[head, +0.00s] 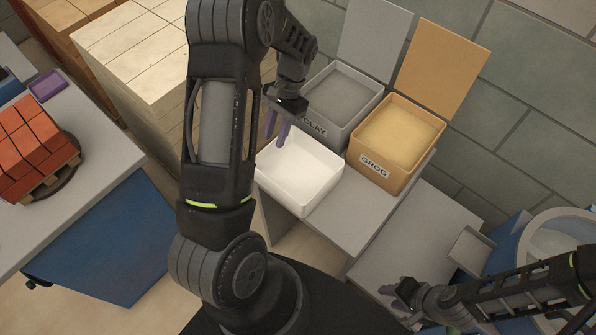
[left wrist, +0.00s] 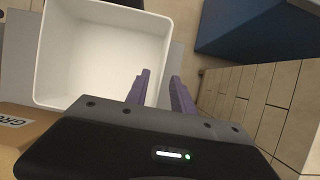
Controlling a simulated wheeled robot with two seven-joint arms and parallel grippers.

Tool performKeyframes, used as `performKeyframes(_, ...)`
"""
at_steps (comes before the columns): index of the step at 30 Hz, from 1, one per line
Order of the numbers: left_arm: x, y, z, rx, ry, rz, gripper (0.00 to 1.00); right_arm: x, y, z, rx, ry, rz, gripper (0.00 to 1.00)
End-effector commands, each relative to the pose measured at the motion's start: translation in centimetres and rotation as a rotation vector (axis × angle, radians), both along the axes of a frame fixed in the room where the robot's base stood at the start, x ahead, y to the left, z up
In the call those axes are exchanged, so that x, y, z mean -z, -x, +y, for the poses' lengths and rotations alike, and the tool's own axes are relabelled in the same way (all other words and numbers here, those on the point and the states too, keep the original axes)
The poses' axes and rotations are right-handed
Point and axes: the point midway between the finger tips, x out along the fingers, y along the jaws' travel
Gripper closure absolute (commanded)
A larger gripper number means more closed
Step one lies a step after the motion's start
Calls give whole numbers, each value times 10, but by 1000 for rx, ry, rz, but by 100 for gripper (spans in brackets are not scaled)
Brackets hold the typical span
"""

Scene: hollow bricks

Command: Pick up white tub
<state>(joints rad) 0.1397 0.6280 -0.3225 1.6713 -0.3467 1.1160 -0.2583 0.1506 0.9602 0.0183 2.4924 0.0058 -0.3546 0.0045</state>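The white tub (head: 318,180) is an empty, open box standing on a grey table in front of the CLAY bin. It also shows in the left wrist view (left wrist: 95,55). My left gripper (head: 277,130) is at the tub's upper-left side, with its purple fingers pointing down. In the left wrist view the fingers (left wrist: 160,90) are apart, one over the tub's inside and one outside its wall; I see nothing gripped. I cannot tell how far down they reach. My right gripper (head: 394,297) is at the lower right, away from the tub, with its purple fingers apart and empty.
A grey CLAY bin (head: 336,123) and a tan GROG bin (head: 393,165) stand open behind the tub. Pale block stacks (head: 140,50) rise at the upper left. Red bricks (head: 32,147) sit on a pallet at the left. A small grey tray (head: 470,250) is at the right.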

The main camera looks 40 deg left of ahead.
Motion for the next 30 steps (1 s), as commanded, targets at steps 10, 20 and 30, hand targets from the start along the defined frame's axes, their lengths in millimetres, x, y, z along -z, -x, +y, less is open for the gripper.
performKeyframes(10, 13, 6, 1, 0, 0, 0, 71, -3, 0, 0, 1, 1, 1, 64)
performKeyframes(20, 32, 19, 3, -2, 1, 6, 71, -16, 2, -1, 1, 4, 6, 64)
performKeyframes(30, 61, 28, 4, -1, 0, 0, 71, -20, 3, -1, 2, 7, 9, 64)
